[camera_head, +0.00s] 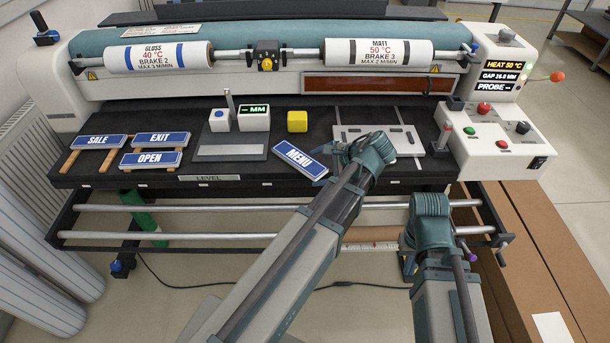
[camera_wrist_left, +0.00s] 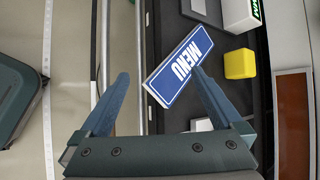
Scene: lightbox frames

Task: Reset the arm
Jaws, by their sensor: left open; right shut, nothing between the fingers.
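My left gripper (camera_head: 330,168) is over the front of the black bench, just right of the blue MENU sign (camera_head: 300,160). In the left wrist view its two fingers (camera_wrist_left: 160,82) are spread wide with nothing held. The MENU sign (camera_wrist_left: 178,70) lies tilted beyond the fingertips, and one finger overlaps its edge; I cannot tell if they touch. My right gripper (camera_head: 431,212) is low in front of the bench's right part, below the control box. Its fingers are mostly hidden behind its own wrist.
Blue SALE (camera_head: 98,142), EXIT (camera_head: 160,139) and OPEN (camera_head: 151,159) signs lie at the bench's left on wooden strips. A yellow cube (camera_head: 297,121) and a white MM block (camera_head: 254,118) stand mid-bench. A grey plate (camera_head: 405,130) lies right. Rollers cross the back; rails run below.

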